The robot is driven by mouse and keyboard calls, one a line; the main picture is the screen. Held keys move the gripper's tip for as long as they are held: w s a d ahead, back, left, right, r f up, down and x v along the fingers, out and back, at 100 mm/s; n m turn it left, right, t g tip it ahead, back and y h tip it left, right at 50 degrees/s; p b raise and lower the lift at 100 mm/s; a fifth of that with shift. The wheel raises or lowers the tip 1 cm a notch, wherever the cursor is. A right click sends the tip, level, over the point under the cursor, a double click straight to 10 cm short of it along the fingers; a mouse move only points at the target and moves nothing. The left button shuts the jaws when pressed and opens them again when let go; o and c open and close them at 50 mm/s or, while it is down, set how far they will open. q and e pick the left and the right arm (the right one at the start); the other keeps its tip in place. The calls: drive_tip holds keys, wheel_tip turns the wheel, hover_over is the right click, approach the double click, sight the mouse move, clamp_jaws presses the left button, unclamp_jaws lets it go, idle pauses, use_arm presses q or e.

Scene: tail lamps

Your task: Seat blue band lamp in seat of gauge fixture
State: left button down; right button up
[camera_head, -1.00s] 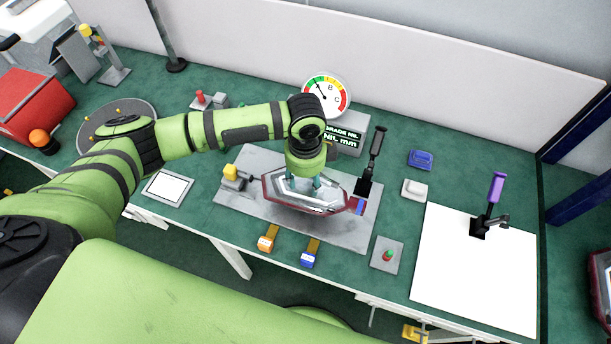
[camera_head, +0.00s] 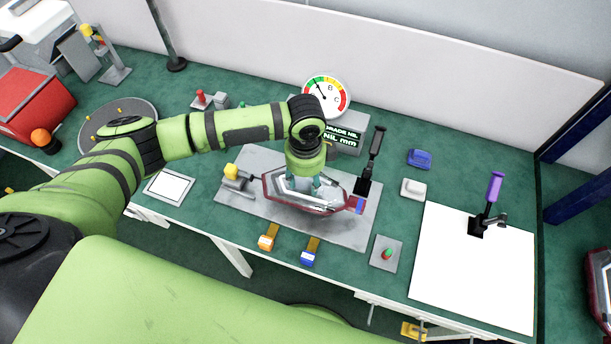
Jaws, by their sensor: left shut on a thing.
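The blue band lamp (camera_head: 318,207), a long clear and dark red lamp with a blue band at its right end, is at the grey plate of the gauge fixture (camera_head: 350,233). My left gripper (camera_head: 302,184) points down from above and is shut on the lamp; its fingertips are partly hidden. The lamp and my arm hide the seat, so I cannot tell whether the lamp rests fully in it. A black-handled clamp (camera_head: 373,160) stands upright at the right of the lamp. My right gripper is not in view.
A dial gauge (camera_head: 327,95) and a readout box (camera_head: 347,135) stand behind the plate. A yellow-tipped device (camera_head: 232,174) is at its left. Orange (camera_head: 268,238) and blue (camera_head: 309,254) tags lie in front. A white sheet (camera_head: 470,275) with a purple-handled clamp (camera_head: 492,195) is at right.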

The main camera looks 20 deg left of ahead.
use_arm(q)
drive_tip(key=shift+r, duration=0.1)
drive_tip(key=shift+p, duration=0.4)
drive_tip(key=shift+f, duration=0.25)
drive_tip(key=shift+f+b, duration=0.45)
drive_tip(key=shift+f, duration=0.7)
drive_tip(key=c, duration=0.5)
unclamp_jaws()
drive_tip(key=shift+s+f, duration=0.1)
wheel_tip(320, 180, up, 12)
drive_tip(key=shift+r, duration=0.1)
